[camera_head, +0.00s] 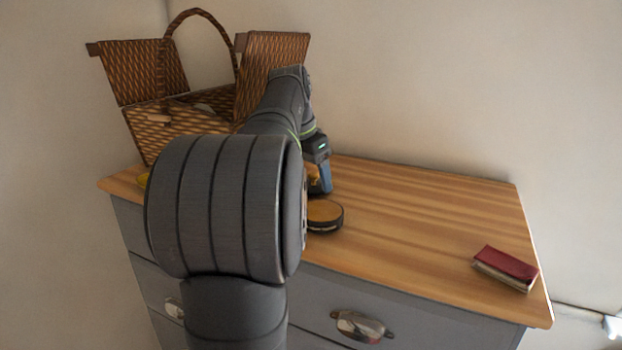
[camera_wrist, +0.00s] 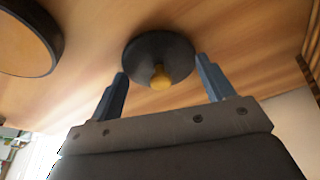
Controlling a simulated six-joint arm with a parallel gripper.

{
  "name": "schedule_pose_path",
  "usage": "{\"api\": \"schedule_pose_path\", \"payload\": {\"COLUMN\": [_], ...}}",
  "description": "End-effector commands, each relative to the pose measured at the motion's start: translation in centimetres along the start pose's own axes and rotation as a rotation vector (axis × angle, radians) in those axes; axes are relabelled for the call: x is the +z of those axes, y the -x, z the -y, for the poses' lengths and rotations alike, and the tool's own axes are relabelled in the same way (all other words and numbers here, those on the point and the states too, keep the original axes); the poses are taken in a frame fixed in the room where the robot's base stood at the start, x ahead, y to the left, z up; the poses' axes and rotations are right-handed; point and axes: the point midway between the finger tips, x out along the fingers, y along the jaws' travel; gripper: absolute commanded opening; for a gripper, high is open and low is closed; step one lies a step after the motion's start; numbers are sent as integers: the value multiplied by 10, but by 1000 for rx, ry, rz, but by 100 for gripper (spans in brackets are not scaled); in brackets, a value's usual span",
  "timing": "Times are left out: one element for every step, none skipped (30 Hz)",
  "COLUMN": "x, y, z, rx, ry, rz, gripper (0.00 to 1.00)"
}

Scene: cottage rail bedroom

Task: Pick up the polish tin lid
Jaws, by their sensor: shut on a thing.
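The polish tin lid (camera_wrist: 158,52) is a dark round disc with a small brass-coloured knob. In the wrist view it sits between the two blue-grey fingers of my gripper (camera_wrist: 161,66), which is shut on its opposite edges. Wood shows around the lid; whether it touches the top I cannot tell. In the head view my gripper (camera_head: 322,183) is low over the dresser top, and my arm hides much of it; I cannot make out the lid there. A round tin with a tan top and black rim (camera_head: 323,214) stands just in front of the gripper, and also shows in the wrist view (camera_wrist: 22,42).
A wicker picnic basket (camera_head: 135,72) with raised flaps and a tall handle stands at the back left of the dresser top (camera_head: 430,205). A red-covered booklet or wallet (camera_head: 506,266) lies near the right front edge. The wood between is clear.

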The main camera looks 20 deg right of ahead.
Motion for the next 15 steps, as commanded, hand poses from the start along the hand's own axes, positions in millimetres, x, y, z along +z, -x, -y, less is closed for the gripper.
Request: {"api": "schedule_pose_path", "payload": {"x": [-2, -3, -4, -5, -6, -8, -9, -10, -12, -14, -15, -17, -18, -19, -23], "y": [4, 6, 10, 14, 18, 23, 28, 32, 39, 45, 50, 56, 60, 65, 64], "z": [-2, -2, -2, -2, -2, -2, -1, -1, -1, -2, -1, -1, -1, -1, -12], "rx": [-1, -1, -1, -2, -2, -1, -2, -2, -2, -2, -2, -2, -2, -2, 2], "ry": [-2, -2, -1, -1, -1, -1, 0, 0, 0, -1, -1, -1, -1, -1, -5], "rz": [-1, -1, -1, -2, -2, -1, -2, -2, -2, -2, -2, -2, -2, -2, 1], "gripper": [52, 52, 52, 52, 52, 52, 52, 52, 52, 52, 52, 52, 52, 52, 52]}}
